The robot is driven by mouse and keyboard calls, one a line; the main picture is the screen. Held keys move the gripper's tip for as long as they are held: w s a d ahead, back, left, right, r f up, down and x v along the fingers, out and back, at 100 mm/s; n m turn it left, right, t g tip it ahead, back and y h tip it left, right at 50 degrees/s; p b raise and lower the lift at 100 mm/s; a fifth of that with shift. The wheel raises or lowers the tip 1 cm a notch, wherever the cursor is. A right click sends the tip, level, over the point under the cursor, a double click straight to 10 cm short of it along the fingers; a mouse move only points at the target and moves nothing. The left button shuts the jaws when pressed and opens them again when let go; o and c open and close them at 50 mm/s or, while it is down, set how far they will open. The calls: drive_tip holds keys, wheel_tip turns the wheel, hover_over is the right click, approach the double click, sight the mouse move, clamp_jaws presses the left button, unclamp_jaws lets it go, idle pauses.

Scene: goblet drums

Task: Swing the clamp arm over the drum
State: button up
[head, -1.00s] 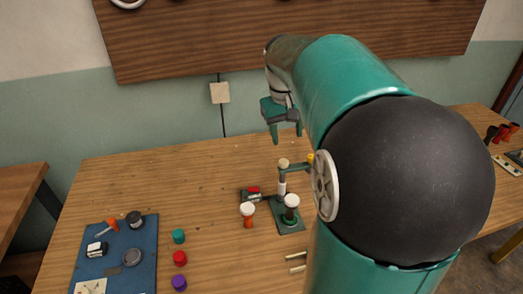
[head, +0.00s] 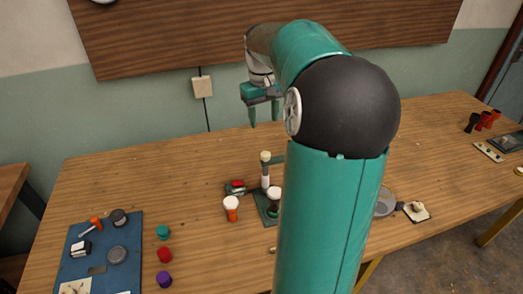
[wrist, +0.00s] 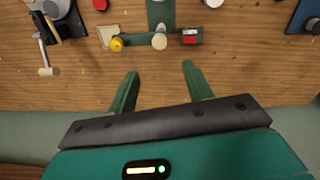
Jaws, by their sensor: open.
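The clamp stand has a green base (head: 263,212), an upright post with a cream cap (head: 265,157) and a white collar. In the wrist view the green clamp arm (wrist: 138,41) runs left from the cap (wrist: 159,41) to a yellow knob (wrist: 117,44). In the head view my own arm hides most of the clamp arm. A dark drum with a white head (head: 274,194) stands on the base, partly behind my arm. My gripper (head: 264,118) is open and empty above and behind the post; its fingers (wrist: 160,68) point toward the cap in the wrist view.
An orange drum with a white head (head: 231,208) stands left of the base. A red and green block (head: 236,187) sits beside the post. A blue tool mat (head: 130,270) and several coloured caps (head: 164,255) lie left. More items sit at the table's right.

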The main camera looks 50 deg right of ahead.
sight(266, 154)
drive_tip(key=f, duration=1.3)
drive_tip(key=shift+s+d+f, duration=0.1)
drive_tip(key=shift+d, duration=0.2)
clamp_jaws()
